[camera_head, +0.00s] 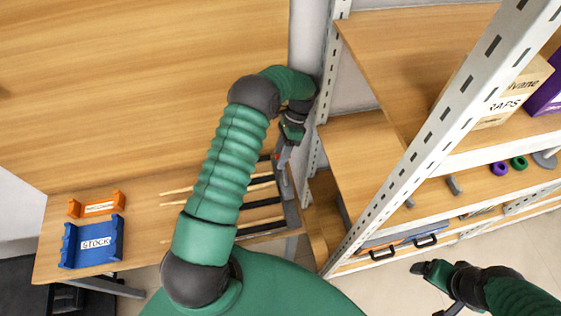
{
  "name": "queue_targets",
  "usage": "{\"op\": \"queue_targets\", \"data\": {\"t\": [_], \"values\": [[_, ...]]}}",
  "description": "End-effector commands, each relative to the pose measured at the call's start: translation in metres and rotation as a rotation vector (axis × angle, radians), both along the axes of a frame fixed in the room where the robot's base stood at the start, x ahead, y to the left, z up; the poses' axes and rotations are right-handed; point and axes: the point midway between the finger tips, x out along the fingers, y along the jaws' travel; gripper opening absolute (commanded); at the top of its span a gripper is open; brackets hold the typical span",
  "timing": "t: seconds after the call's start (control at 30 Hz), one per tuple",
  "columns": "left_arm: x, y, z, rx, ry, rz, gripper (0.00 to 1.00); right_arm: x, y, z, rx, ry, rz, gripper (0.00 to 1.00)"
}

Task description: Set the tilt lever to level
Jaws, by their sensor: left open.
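My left gripper (283,152) is open and points down beside the white shelf post, at the right end of the wooden bench (140,215). A small grey and red part shows at its fingertips; I cannot tell whether this is the tilt lever or part of the gripper. No tilt lever can be made out clearly, and my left arm covers part of the bench. My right gripper (440,285) is at the lower right above the floor, away from the bench; its jaw opening is unclear.
A blue STOCK bin (92,242) and an orange bin (97,206) are at the bench's left. Dark bars and wooden strips (262,205) lie at its right. A shelf rack with a slotted white post (445,115) stands right, holding a cardboard box (502,95) and purple and green rings.

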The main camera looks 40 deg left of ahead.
Motion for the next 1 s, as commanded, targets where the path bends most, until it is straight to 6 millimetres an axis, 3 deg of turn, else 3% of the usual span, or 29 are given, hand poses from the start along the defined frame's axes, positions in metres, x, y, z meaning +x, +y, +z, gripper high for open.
{"op": "queue_targets", "data": {"t": [0.17,0.7,0.83,1.0], "values": [[0.005,0.002,0.025,0.002,-0.004,0.000,0.43,0.000,0.000,-0.016,0.000,0.000,0.000,0.82],[-0.110,-0.077,0.041,-0.001,0.001,-0.002,0.43,0.000,0.000,-0.041,0.000,0.000,0.000,0.82],[-0.124,-0.087,0.044,-0.002,0.002,-0.001,0.43,0.000,0.000,-0.042,0.000,0.000,0.000,0.82],[-0.128,-0.091,0.045,0.000,0.001,-0.001,0.43,0.000,0.000,-0.042,0.000,0.000,0.000,0.82]]}}
